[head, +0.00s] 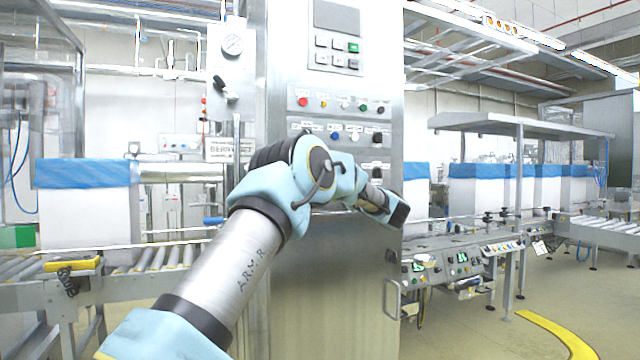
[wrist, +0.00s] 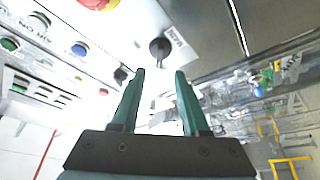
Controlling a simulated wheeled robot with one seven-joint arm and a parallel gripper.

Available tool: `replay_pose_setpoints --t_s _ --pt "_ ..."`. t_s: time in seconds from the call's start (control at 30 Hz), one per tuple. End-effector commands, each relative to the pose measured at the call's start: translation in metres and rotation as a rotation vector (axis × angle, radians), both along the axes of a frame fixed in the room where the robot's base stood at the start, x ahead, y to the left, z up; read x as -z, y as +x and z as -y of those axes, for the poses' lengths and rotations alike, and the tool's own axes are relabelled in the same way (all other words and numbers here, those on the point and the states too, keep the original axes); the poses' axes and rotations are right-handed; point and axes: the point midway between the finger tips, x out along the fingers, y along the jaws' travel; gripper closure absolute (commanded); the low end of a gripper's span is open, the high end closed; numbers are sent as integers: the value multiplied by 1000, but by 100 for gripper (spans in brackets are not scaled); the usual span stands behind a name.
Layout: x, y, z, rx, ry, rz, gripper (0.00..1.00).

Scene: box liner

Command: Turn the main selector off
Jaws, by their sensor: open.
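In the wrist view, a round black selector knob (wrist: 160,48) sits on the pale panel, with a label beside it that I cannot read surely. It looks like the main selector, but its pointer position is not clear. My gripper (wrist: 160,74) is open, with its two green fingers apart and nothing between them. The knob shows just beyond the fingertips, roughly centred between them, and appears apart from them. In the head view, my arm reaches across the steel control cabinet (head: 330,262); the fingers cannot be made out and the arm hides part of the panel.
A red mushroom button (wrist: 97,4) on yellow, blue button (wrist: 80,49) and green button (wrist: 9,44) lie left of the knob. A cabinet door handle (head: 386,298) sticks out low on the right. A conveyor (head: 160,256) stands left; a smaller control desk (head: 440,266) stands right.

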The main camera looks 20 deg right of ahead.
Motion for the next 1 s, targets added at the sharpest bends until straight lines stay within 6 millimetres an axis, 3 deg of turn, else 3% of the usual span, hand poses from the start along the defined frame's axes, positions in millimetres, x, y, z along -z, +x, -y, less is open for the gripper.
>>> replay_pose_setpoints --t_s 0.23,0.7,0.87,1.0 --pt "7 -24 10 0 -1 0 55" --pt "8 -26 11 0 -1 0 55" --pt "3 -16 7 65 44 -5 55" --pt "4 5 -6 251 182 -64 55"
